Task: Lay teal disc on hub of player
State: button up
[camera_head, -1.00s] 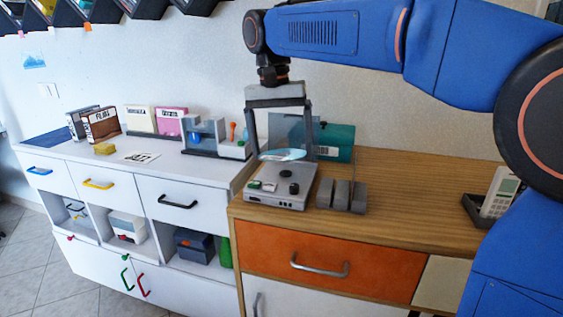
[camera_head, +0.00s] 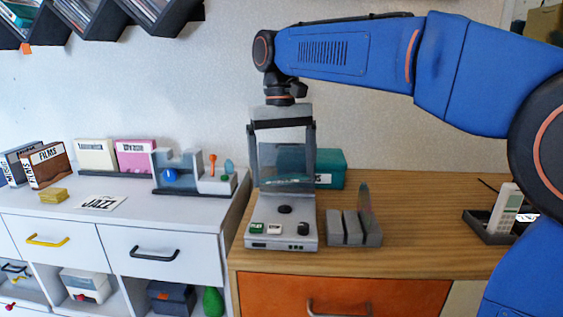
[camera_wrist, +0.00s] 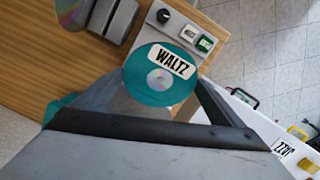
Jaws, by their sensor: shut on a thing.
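My gripper (camera_head: 286,184) is shut on the teal disc (camera_head: 288,183), its fingers at the disc's two sides. The disc is nearly level and shows almost edge-on in the head view. In the wrist view the teal disc (camera_wrist: 150,92) carries a white "WALTZ" label, between the fingers of my gripper (camera_wrist: 160,88). The grey player (camera_head: 283,240) stands on the wooden top below. Its dark round hub (camera_head: 285,209) shows beneath the disc, with a gap between. In the wrist view the disc hides the hub; the player's knob and buttons (camera_wrist: 198,38) show beyond it.
A grey slotted rack (camera_head: 345,230) stands right of the player, with a shiny disc (camera_head: 365,198) upright in it. A teal box (camera_head: 330,168) is behind. A phone (camera_head: 507,205) sits in a dark tray at right. A white cabinet (camera_head: 190,210) adjoins at left.

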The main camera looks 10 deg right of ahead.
aim_at(285, 206)
jog(key=shift+d, duration=0.1)
jog(key=shift+f, duration=0.15)
jog(key=shift+f, duration=2.9)
jog(key=o, duration=0.8)
jog(key=r, duration=0.5)
jog(key=w+r, duration=0.1)
jog(key=r, duration=0.5)
jog(key=w+r, duration=0.1)
jog(key=r, duration=0.5)
jog(key=shift+w+a+r, duration=0.1)
jog(key=shift+w+a, duration=0.15)
